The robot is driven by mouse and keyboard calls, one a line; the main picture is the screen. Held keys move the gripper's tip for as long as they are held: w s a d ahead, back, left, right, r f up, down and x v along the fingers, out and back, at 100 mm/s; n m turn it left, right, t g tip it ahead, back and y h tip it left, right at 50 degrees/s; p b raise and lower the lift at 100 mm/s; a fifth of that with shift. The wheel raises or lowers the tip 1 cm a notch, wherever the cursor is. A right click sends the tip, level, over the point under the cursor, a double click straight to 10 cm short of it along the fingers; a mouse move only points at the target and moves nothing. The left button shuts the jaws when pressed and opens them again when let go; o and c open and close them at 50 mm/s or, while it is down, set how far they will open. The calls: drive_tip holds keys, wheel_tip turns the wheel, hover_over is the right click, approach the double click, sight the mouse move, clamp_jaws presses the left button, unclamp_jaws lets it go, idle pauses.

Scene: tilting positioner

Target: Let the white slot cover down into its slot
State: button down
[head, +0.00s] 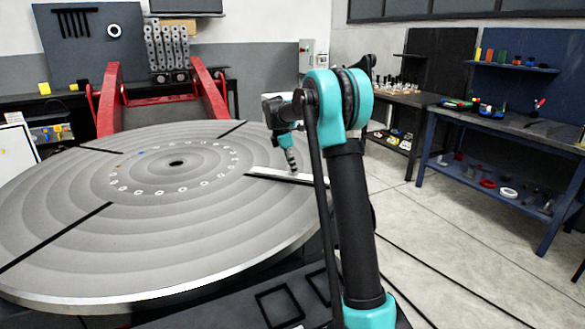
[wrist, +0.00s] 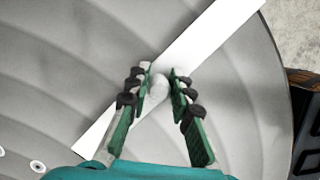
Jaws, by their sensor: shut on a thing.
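The white slot cover (head: 268,171) is a long flat strip at the right part of the big round grey table (head: 60,215). In the wrist view the cover (wrist: 215,42) runs diagonally from lower left to upper right. My gripper (head: 292,168) is over the cover. In the wrist view its green-padded fingers (wrist: 160,80) are on either side of a round pale knob (wrist: 157,92) on the cover, holding it. A dark slot line (head: 256,176) shows along the cover's near side in the head view. I cannot tell how high the cover is above the slot.
Other dark slots (head: 60,236) cross the round table and are uncovered. Red arms (head: 108,100) of the positioner stand behind it. A blue workbench (head: 500,125) with tools is at the right. The floor (head: 420,220) between is clear.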

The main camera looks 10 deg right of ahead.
drive_tip(key=shift+f, duration=0.15)
drive_tip(key=shift+f, duration=1.2)
drive_tip(key=c, duration=1.3)
unclamp_jaws()
drive_tip(key=shift+o, duration=0.5)
drive_tip(key=shift+f, duration=0.1)
drive_tip(key=o, duration=0.4)
drive_tip(key=shift+d+v, duration=0.2)
drive_tip(key=shift+v, duration=0.95)
drive_tip(key=shift+d+v, duration=0.2)
drive_tip(key=shift+v, duration=1)
drive_tip(key=shift+d+v, duration=0.15)
drive_tip(key=shift+v, duration=1)
